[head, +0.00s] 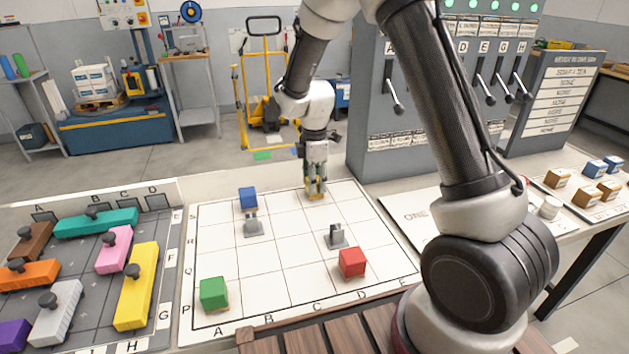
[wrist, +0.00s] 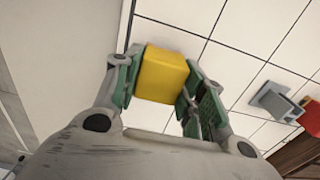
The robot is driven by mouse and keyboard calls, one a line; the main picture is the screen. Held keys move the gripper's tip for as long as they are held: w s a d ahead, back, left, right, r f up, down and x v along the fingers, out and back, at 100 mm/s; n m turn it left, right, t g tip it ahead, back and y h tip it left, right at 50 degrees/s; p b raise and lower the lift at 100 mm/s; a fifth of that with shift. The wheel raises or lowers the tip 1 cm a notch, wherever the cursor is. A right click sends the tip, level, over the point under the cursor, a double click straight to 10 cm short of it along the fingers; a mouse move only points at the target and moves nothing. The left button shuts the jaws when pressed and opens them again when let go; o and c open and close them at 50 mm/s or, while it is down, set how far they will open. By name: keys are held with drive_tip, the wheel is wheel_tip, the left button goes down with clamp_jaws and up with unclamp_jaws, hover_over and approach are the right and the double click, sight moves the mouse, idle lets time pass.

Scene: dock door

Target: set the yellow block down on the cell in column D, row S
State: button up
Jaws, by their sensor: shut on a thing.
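My gripper (head: 315,188) is shut on the yellow block (wrist: 162,74), with green-padded fingers on both sides of it in the wrist view. In the head view the yellow block (head: 316,187) shows low between the fingers, at the far edge of the white lettered grid (head: 290,262). It is over the far row, S, at about column D. It is at or just above the surface; I cannot tell whether it touches. The cell under it is largely hidden by the block and fingers.
A blue block (head: 248,197) stands in row S to the left. Grey fixtures (head: 253,226) (head: 336,237) stand on the grid. A green block (head: 214,293) and red block (head: 352,262) are nearer. A lever cabinet (head: 440,110) rises behind right.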

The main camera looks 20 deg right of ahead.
drive_tip(key=shift+f, duration=0.1)
drive_tip(key=o, duration=1)
